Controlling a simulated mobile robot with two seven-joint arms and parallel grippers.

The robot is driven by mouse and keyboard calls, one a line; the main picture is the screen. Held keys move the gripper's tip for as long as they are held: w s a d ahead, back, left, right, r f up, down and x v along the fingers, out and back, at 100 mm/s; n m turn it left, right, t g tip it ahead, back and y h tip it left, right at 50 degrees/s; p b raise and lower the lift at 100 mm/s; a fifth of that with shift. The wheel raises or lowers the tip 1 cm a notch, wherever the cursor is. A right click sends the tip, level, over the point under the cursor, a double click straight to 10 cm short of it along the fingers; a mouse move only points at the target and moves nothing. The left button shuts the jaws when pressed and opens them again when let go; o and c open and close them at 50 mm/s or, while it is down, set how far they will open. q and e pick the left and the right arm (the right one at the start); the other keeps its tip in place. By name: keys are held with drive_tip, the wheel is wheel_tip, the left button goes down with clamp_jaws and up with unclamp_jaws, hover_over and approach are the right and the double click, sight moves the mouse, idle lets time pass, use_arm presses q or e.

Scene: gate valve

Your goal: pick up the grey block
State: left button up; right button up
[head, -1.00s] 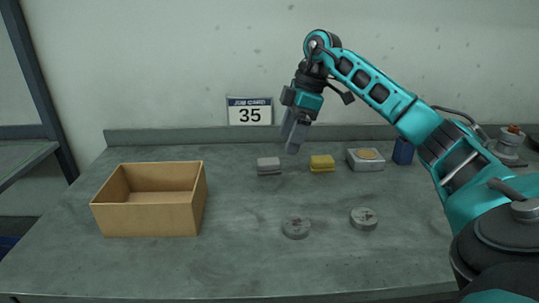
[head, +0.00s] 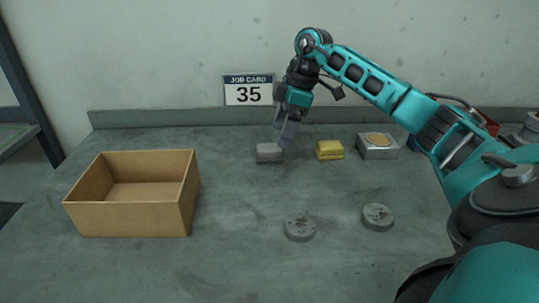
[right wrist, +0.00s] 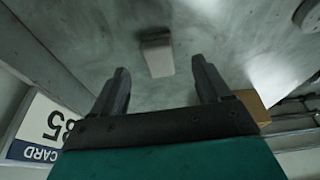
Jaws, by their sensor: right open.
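The grey block (head: 269,153) lies on the grey table, left of a yellow block. In the right wrist view the grey block (right wrist: 157,54) shows beyond the fingertips, roughly midway between them. My right gripper (head: 285,137) is above the table, close to the grey block and apart from it, pointing down. In the right wrist view its two fingers (right wrist: 162,78) are spread with nothing between them. My left gripper is not in view.
An open cardboard box (head: 132,222) stands on the left. The yellow block (head: 330,150), a metal box with a round tan top (head: 377,146) and two grey discs, one nearer (head: 300,227) and one further right (head: 378,217), lie on the table. A job card (head: 248,90) hangs behind.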

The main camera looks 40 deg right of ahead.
sight(271, 147)
drive_tip(key=shift+w+a+f, duration=0.1)
drive_tip(key=shift+a+f, duration=0.1)
drive_tip(key=shift+f, duration=0.3)
drive_tip(key=x, duration=0.4)
drive_tip(key=shift+w+a+f+b, duration=0.1)
drive_tip(key=shift+w+a+b, duration=0.2)
drive_tip(key=shift+w+b, duration=0.1)
drive_tip(key=shift+f, duration=0.25)
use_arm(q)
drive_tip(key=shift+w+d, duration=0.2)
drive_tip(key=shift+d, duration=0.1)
use_arm(e)
drive_tip(key=shift+r, duration=0.1)
drive_tip(key=c, duration=1.2)
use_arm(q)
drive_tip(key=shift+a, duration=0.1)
use_arm(e)
drive_tip(key=shift+r, duration=0.1)
drive_tip(key=shift+c, duration=0.2)
drive_tip(key=shift+w+r, duration=0.1)
drive_tip(key=shift+r, duration=0.5)
use_arm(q)
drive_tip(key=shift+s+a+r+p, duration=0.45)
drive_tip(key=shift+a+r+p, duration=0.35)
drive_tip(key=shift+p, duration=1.2)
use_arm(e)
wheel_tip(271, 147, up, 19)
drive_tip(key=shift+f, duration=0.2)
